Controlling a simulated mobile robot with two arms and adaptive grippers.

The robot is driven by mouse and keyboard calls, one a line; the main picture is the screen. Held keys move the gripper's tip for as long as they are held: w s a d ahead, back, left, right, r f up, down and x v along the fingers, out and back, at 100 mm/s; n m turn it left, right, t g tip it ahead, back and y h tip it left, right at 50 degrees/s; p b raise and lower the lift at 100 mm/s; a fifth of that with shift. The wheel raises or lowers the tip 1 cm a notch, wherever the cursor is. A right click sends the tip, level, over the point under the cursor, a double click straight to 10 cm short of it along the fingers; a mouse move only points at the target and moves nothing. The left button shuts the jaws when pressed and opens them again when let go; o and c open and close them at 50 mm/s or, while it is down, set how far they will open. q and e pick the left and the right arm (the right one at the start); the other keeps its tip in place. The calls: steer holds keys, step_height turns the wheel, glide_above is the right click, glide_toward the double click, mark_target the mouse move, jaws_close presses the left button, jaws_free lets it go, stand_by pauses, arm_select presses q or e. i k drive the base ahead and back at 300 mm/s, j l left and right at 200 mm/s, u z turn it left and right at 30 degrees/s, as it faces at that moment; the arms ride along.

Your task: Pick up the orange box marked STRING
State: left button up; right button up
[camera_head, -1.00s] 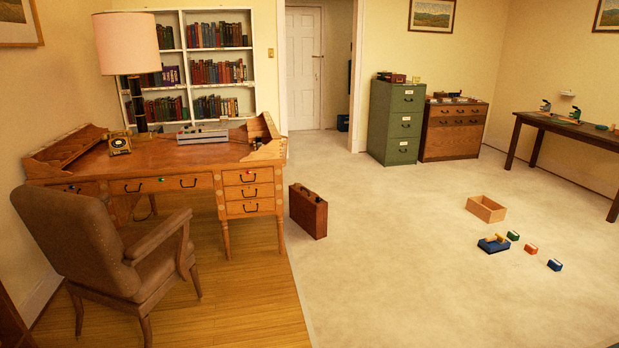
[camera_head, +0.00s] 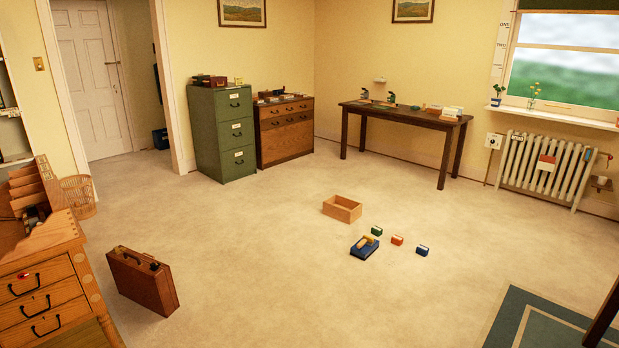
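A small orange box (camera_head: 397,240) stands on the pale carpet near the middle of the room, with a light patch on it; any writing is too small to read. A green box (camera_head: 376,231) is to its left and a blue box (camera_head: 422,250) to its right, both of similar size and apart from it. Neither of my grippers shows in the head view.
A blue tray-like item (camera_head: 364,247) with a tan piece on it and an open wooden crate (camera_head: 342,209) are close by. A brown case (camera_head: 143,281) stands at the left front, by the desk (camera_head: 45,292). A rug (camera_head: 545,322) is at front right. The carpet between is clear.

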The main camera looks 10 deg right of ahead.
mark_target(397, 241)
steer(key=i+l+z, duration=0.25)
steer(key=i+z, duration=0.65)
steer(key=i+j+z, duration=0.1)
steer(key=i+z, duration=0.3)
steer(key=i, duration=0.15)
steer(key=i+u, duration=0.1)
steer(key=i, duration=0.55)
steer(key=i+u, duration=0.1)
steer(key=i, duration=0.6)
steer(key=i+u, duration=0.1)
steer(key=i, duration=0.55)
steer(key=i+l+u, duration=0.1)
steer(key=i, duration=0.6)
steer(key=i+l+u, duration=0.1)
steer(key=i+l, duration=0.15)
steer(key=i, duration=0.4)
